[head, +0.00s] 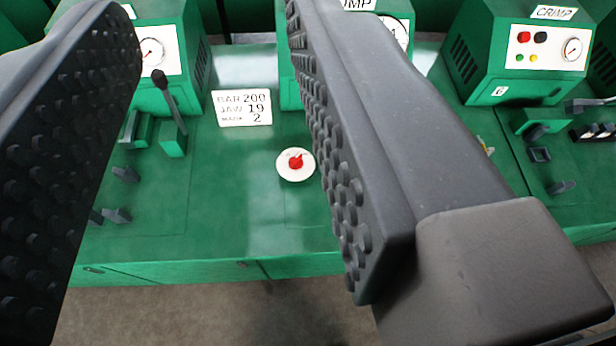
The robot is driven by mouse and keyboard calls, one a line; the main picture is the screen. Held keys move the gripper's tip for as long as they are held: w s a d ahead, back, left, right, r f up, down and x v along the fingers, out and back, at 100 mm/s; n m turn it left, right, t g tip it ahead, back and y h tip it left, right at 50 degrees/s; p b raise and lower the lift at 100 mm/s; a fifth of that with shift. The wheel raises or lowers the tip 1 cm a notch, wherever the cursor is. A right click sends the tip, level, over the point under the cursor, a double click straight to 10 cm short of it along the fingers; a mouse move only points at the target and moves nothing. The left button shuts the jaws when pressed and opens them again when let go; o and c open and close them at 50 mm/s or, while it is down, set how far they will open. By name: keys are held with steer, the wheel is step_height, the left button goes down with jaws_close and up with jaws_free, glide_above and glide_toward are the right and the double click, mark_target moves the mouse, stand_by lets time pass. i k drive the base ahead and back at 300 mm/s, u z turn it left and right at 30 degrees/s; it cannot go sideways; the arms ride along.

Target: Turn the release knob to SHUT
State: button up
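The release knob (296,161) is a small red knob on a round white dial plate, set on the green bench top near the middle of the head view. Markings on its plate are too small to read, so its setting cannot be told. My gripper (235,170) is open, with one dark studded finger at the left and the other at the right. The knob shows in the gap between the fingers, close to the right finger in the picture. Nothing is held. The right finger hides part of the bench and a machine behind it.
A white card (242,108) reads BAR 200, JAW 19, MARK 2. A black-handled lever (166,92) stands at left, below a gauge panel (157,52). Another green crimper (525,55) with buttons stands at right. Bench top around the knob is clear; its front edge lies below.

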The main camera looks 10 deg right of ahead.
mark_target(295, 163)
steer(key=z, duration=0.15)
steer(key=k, duration=1.3)
steer(key=z, duration=0.6)
steer(key=i, duration=2.15)
steer(key=u, duration=0.65)
